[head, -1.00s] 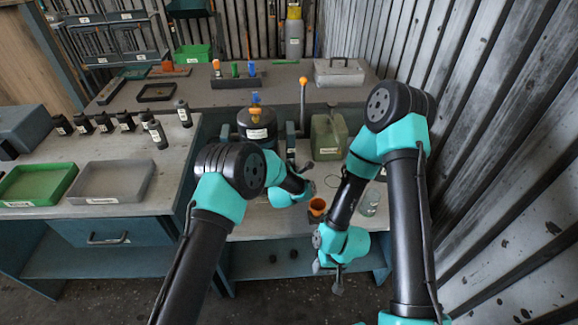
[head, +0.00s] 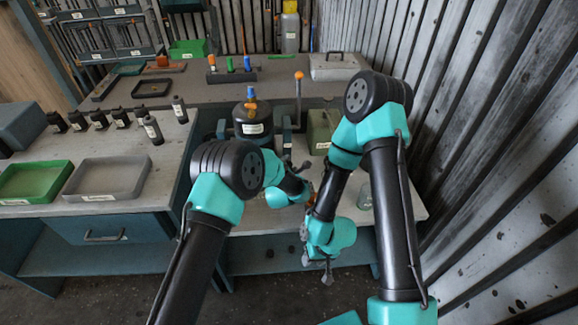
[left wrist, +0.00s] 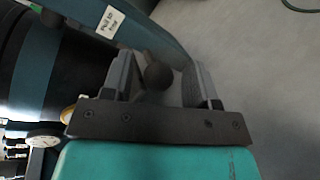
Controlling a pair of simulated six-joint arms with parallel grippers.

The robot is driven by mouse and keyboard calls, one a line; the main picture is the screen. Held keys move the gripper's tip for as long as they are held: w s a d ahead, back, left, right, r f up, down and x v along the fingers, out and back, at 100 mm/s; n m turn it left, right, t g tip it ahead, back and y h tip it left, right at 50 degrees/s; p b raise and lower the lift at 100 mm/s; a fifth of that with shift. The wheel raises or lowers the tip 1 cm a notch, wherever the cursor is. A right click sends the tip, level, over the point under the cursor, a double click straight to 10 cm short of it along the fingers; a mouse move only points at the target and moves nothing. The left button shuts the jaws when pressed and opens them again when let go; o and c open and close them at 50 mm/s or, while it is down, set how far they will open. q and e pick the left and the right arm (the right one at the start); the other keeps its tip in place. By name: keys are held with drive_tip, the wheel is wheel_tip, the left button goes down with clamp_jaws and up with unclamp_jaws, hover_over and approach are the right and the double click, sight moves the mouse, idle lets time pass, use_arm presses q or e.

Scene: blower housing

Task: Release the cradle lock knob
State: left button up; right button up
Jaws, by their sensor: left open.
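In the left wrist view a dark round knob (left wrist: 158,76) sits between the two fingers of my open left gripper (left wrist: 160,66). I cannot tell whether either finger touches it. A blue-grey cradle arm (left wrist: 150,32) with a white label runs just beyond the knob. In the head view my left gripper (head: 301,168) is low in front of the black blower housing (head: 252,121), to its right; the knob is not clear there. My right gripper (head: 327,272) hangs low at the bench's front edge; its jaw opening is unclear.
A lever with an orange ball (head: 299,75) stands behind the left gripper. A green box (head: 321,127) and a glass jar (head: 366,195) are at the right. Green (head: 30,182) and grey (head: 107,178) trays and several black bottles occupy the left bench.

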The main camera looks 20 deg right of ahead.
use_arm(q)
drive_tip(key=shift+a, duration=0.1)
drive_tip(key=v, duration=0.7)
drive_tip(key=shift+s, duration=0.2)
drive_tip(key=shift+a+r, duration=0.1)
idle(0.3)
